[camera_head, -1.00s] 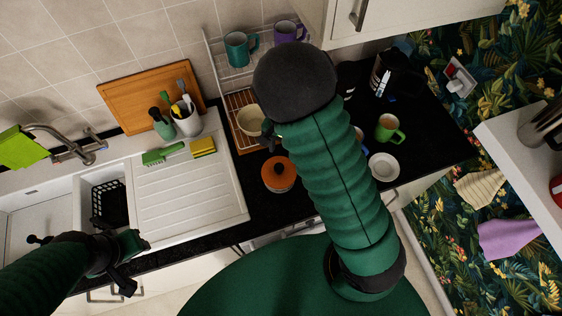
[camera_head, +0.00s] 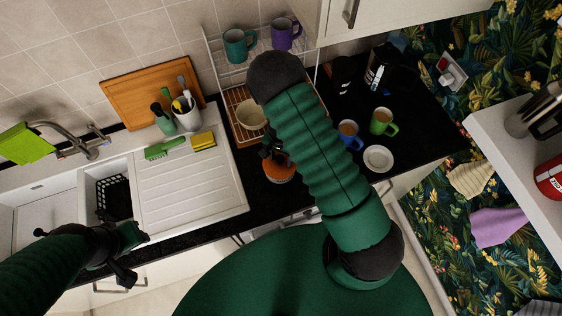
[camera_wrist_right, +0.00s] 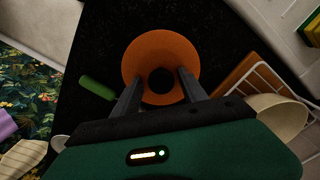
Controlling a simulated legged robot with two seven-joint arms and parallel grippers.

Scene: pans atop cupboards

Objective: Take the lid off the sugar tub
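The sugar tub (camera_head: 280,172) stands on the black counter, right of the draining board. In the right wrist view its round orange lid (camera_wrist_right: 160,52) shows from above with a dark knob (camera_wrist_right: 160,80) in the middle. My right gripper (camera_head: 272,148) is above the tub and hides part of it in the head view. In the wrist view its two fingers (camera_wrist_right: 158,76) are apart, one on each side of the knob, with nothing between them clearly gripped. My left gripper (camera_head: 130,255) hangs in front of the sink; its finger opening is unclear.
A cream bowl (camera_head: 250,115) sits in the dish rack (camera_head: 243,132) behind the tub. A blue mug (camera_head: 349,134), a green mug (camera_head: 382,121) and a white saucer (camera_head: 378,158) stand to the right. A yellow sponge (camera_head: 203,141) lies on the draining board (camera_head: 190,185).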

